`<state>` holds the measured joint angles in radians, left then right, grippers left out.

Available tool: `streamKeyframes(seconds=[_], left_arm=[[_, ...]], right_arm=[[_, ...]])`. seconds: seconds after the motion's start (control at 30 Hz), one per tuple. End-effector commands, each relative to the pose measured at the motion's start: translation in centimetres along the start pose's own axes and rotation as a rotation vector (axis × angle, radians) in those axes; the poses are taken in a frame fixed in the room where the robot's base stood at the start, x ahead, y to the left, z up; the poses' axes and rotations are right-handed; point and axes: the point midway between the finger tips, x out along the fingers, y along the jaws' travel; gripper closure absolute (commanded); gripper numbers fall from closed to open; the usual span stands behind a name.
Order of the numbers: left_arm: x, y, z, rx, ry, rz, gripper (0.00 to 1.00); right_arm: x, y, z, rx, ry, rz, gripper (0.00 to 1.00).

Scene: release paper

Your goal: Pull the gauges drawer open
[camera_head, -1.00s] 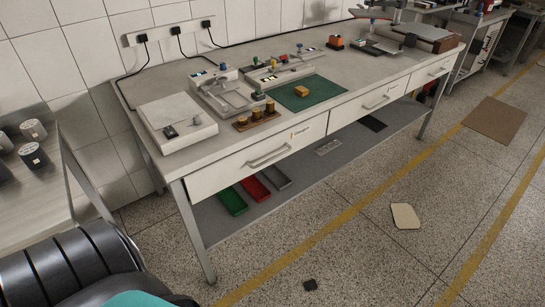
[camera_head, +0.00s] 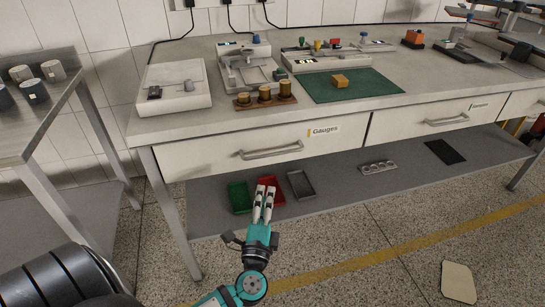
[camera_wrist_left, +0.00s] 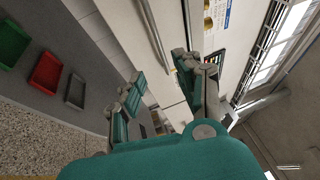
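The gauges drawer (camera_head: 215,155) is a pale front panel under the left part of the workbench, with a "Gauges" label (camera_head: 323,131) at its upper right. It looks shut, flush with the bench. Its grey bar handle (camera_head: 271,150) runs across the middle; it also shows in the left wrist view (camera_wrist_left: 155,35). My left gripper (camera_head: 265,190) is in front of and below the handle, fingers pointing up toward it, apart from it. In the left wrist view the fingers (camera_wrist_left: 165,92) are spread with nothing between them. My right gripper is not in view.
A lower shelf holds green (camera_head: 239,197), red (camera_head: 271,190) and grey (camera_head: 301,184) trays behind my left gripper. A second drawer (camera_head: 415,122) is to the right. The benchtop carries a green mat (camera_head: 370,85) and fixtures. A metal side table (camera_head: 40,110) stands left.

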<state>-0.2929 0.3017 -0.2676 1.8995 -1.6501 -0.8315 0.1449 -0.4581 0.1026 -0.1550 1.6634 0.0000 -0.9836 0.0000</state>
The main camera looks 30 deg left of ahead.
Motion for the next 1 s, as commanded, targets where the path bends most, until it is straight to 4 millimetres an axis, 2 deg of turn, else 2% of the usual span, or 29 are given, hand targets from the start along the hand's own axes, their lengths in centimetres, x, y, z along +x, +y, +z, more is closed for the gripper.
streamKeyframes(seconds=[0.03, 0.4, 0.6, 0.8, 1.0], left_arm=[[1.2, -0.3, 0.1, 0.000, -0.003, -0.003, 0.66], [9.3, -0.2, 0.0, 0.000, -0.002, -0.001, 0.66], [13.0, -0.1, 0.1, 0.001, -0.002, 0.001, 0.66], [14.9, 0.1, 0.0, 0.000, 0.000, 0.002, 0.66], [15.3, 0.1, 0.0, 0.000, 0.000, 0.004, 0.66]], right_arm=[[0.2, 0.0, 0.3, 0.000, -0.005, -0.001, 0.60], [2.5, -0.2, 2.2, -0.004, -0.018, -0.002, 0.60], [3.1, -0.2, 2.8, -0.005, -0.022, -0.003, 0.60], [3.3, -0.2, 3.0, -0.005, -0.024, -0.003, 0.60], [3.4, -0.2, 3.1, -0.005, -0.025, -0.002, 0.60]])
